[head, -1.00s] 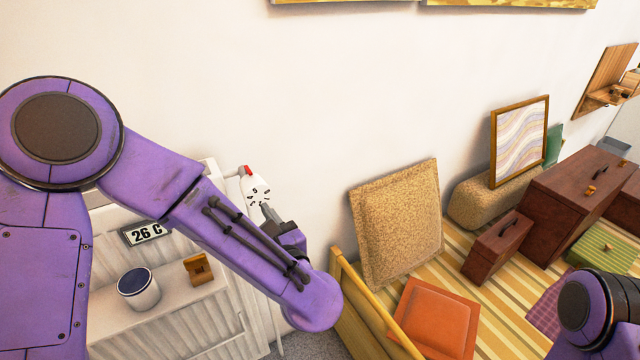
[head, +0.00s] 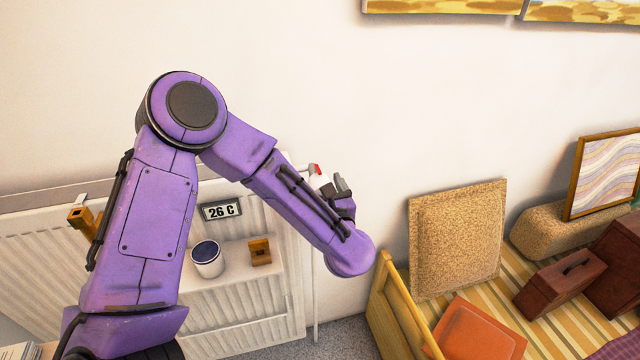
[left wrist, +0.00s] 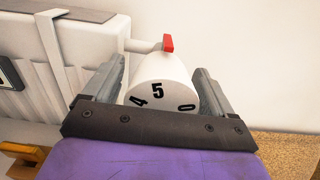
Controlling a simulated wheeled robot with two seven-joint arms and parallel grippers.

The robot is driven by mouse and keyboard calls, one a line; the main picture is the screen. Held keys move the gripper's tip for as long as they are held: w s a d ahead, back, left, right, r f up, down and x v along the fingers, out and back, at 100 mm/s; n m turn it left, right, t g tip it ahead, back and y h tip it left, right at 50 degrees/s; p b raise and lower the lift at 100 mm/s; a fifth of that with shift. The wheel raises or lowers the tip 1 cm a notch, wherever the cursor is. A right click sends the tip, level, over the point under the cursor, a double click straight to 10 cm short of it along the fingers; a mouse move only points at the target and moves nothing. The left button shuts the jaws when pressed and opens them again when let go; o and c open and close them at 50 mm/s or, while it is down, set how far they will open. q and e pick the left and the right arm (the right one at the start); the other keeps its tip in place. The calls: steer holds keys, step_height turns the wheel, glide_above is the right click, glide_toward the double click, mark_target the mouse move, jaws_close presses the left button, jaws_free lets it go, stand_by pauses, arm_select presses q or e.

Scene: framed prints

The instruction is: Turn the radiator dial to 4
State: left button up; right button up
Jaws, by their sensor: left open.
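The white radiator dial (left wrist: 162,82) shows the black figures 4, 5 and 0 in the left wrist view. A red marker (left wrist: 168,43) stands behind it at the top. The 5 lies roughly in line below the marker, a little to its left; the 4 is further left, the 0 to the right. My left gripper (left wrist: 157,93) is open, its fingers on either side of the dial; I cannot tell whether they touch it. In the head view my left gripper (head: 340,188) mostly hides the dial, and the red marker (head: 314,169) shows beside it. My right gripper is out of view.
The white radiator (head: 265,300) has a 26 C display (head: 221,211). A white pot (head: 207,260) and a small wooden item (head: 259,252) are near it.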

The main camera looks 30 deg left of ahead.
arm_select(q)
steer(key=c, duration=1)
steer(key=shift+m, duration=0.5)
steer(key=shift+m+b, duration=0.35)
steer(key=shift+m, duration=0.35)
steer(key=m, duration=0.2)
steer(key=shift+m, duration=0.3)
steer(key=m, duration=0.5)
steer(key=shift+s+m, duration=0.1)
steer(key=shift+m, duration=0.2)
